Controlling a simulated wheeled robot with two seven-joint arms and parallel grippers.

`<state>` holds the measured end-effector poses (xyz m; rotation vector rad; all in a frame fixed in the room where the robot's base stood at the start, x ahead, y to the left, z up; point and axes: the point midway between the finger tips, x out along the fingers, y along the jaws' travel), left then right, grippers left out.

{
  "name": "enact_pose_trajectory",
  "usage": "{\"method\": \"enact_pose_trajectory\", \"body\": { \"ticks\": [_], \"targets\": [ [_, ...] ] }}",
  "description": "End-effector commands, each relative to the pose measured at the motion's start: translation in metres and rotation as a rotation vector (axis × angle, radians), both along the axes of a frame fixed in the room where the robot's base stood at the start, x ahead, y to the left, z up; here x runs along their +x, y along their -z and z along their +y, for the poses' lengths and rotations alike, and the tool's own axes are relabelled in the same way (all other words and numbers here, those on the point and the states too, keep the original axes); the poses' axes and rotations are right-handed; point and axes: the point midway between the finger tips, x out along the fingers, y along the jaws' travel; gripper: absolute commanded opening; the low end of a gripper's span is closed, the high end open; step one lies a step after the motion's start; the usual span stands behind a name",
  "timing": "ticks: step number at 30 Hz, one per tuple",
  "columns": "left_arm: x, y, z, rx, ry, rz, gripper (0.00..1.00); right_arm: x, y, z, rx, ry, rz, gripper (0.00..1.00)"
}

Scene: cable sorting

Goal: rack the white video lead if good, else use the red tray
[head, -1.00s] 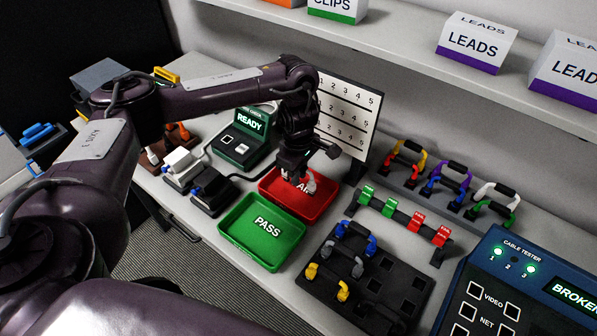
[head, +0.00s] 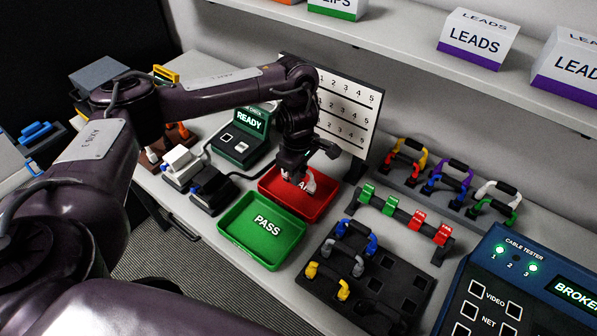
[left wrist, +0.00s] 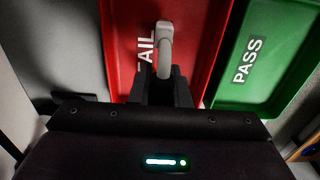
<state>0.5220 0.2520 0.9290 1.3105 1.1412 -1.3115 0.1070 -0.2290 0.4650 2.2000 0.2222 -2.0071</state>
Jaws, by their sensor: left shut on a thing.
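My left gripper (head: 295,176) is over the red FAIL tray (head: 318,207), shut on the white video lead (head: 310,184). In the left wrist view the lead (left wrist: 165,45) shows as a white curved end between the fingers (left wrist: 162,80), above the red tray (left wrist: 118,50). I cannot tell whether the lead touches the tray floor. The cable tester (head: 510,270) at the right has a screen reading BROKEN, partly cut off, and lit green lamps. My right gripper is not in view.
The empty green PASS tray (head: 250,262) stands beside the red tray. A numbered board (head: 347,108) stands behind. A rail with green and red clips (head: 405,220) and a dark block with blue, grey and yellow leads (head: 400,292) lie to the right.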

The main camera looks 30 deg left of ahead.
Motion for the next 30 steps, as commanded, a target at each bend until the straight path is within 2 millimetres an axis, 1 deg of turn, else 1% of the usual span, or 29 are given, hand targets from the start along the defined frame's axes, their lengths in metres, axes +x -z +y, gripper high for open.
{"method": "enact_pose_trajectory", "body": {
  "ticks": [30],
  "targets": [
    [0.0003, 0.0078, -0.0002, 0.000, 0.000, 0.000, 0.00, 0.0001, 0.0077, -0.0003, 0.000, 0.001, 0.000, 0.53]
  ]
}}
